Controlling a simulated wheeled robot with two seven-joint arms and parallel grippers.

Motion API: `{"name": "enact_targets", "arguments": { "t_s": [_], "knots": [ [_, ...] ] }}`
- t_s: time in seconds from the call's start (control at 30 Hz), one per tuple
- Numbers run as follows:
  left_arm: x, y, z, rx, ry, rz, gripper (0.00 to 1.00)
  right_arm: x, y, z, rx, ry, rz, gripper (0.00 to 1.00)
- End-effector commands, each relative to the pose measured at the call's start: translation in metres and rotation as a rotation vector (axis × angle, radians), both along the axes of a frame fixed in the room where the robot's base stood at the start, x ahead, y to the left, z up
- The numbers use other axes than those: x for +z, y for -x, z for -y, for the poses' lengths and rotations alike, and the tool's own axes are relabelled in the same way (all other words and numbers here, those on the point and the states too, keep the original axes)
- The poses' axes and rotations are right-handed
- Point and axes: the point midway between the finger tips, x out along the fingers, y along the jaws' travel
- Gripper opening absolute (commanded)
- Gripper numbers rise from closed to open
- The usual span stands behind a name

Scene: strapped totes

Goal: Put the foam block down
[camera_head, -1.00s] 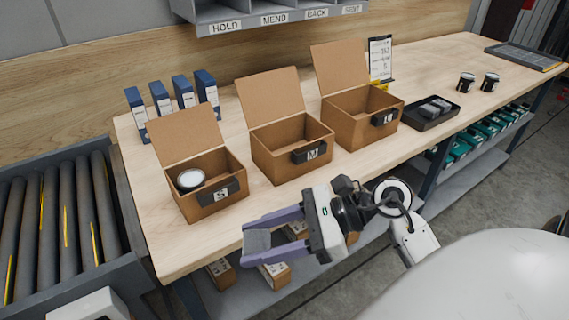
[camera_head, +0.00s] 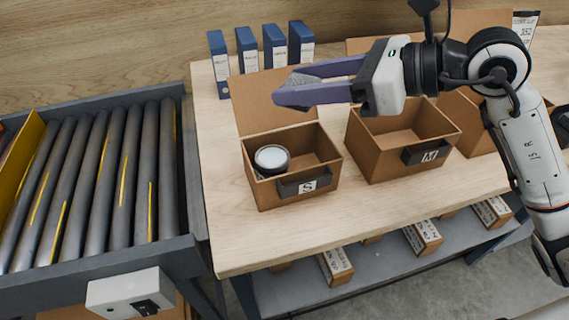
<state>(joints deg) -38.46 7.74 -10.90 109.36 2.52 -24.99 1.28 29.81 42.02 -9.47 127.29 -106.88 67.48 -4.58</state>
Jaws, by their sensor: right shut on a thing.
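My right gripper (camera_head: 288,88) comes in from the right, high in the picture, in front of the open lid of the box marked S (camera_head: 268,198). Its purple fingers are shut on the foam block (camera_head: 298,80), a small grey piece mostly hidden between the fingertips. The S box is open and holds a round tin with a pale top (camera_head: 271,157) at its left; the right part of its inside looks bare. My left gripper is not in view.
The open box marked M (camera_head: 385,165) stands right of the S box, with another box (camera_head: 468,125) beyond, partly behind my arm. Blue binders (camera_head: 247,50) stand at the back. A roller conveyor (camera_head: 120,180) lies left. The bench top (camera_head: 235,240) is clear at the front left.

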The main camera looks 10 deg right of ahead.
Motion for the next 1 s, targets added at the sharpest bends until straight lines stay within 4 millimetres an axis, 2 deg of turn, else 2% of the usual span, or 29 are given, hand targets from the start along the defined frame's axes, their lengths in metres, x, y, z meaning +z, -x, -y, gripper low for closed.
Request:
{"name": "enact_targets", "arguments": {
  "t_s": [0.07, 0.3, 0.47, 0.7, 1.0],
  "knots": [
    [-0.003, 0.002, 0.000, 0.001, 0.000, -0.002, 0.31, -0.004, -0.001, 0.000, -0.007, 0.001, -0.004, 0.25],
    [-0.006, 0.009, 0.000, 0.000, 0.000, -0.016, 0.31, -0.045, -0.001, 0.000, -0.010, -0.002, -0.009, 0.25],
    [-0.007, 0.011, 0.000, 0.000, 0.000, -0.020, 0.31, -0.058, -0.001, 0.000, -0.010, -0.002, -0.006, 0.25],
    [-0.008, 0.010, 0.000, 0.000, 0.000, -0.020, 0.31, -0.092, -0.001, 0.000, -0.010, -0.002, -0.006, 0.25],
    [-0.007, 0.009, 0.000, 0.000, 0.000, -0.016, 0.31, -0.097, -0.001, 0.000, -0.009, -0.001, -0.001, 0.25]
  ]
}}
